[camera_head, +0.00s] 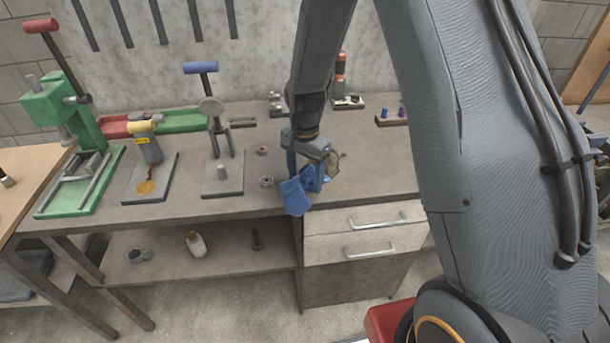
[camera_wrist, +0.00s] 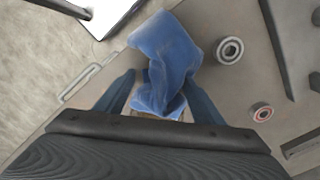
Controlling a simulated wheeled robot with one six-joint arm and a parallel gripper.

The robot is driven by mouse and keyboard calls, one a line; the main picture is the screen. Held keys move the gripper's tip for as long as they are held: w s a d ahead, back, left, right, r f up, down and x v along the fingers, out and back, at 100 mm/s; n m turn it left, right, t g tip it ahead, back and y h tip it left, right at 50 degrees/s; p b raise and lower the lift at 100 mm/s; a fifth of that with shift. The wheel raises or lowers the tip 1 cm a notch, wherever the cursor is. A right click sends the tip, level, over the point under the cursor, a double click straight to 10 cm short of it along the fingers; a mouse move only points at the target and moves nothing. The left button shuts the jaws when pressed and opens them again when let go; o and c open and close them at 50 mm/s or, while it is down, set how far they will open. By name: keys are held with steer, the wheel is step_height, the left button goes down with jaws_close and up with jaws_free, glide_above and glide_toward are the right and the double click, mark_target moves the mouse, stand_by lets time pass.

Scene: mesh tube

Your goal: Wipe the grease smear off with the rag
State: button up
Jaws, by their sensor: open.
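The blue rag (camera_head: 295,197) lies crumpled at the front edge of the workbench, partly hanging over it above the drawers. My gripper (camera_head: 309,176) is open and points down right at the rag. In the wrist view, the rag (camera_wrist: 167,47) lies between the two spread fingers of my gripper (camera_wrist: 160,84) and extends beyond their tips. I cannot tell whether the fingers touch it. A yellow-brown grease smear (camera_head: 147,187) is on the base plate of the small press with the yellow top, well left of my gripper.
A green press (camera_head: 65,115) stands at the far left and a blue-handled press (camera_head: 215,140) stands between the smear and my gripper. Two small bearings, one grey (camera_wrist: 229,50) and one with a red ring (camera_wrist: 262,111), lie beside the rag. Drawers (camera_head: 360,220) are below the bench.

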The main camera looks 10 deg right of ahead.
jaws_close()
stand_by(0.4)
steer(key=shift+s, duration=0.1)
steer(key=shift+r+p, duration=0.25)
steer(key=shift+p, duration=0.05)
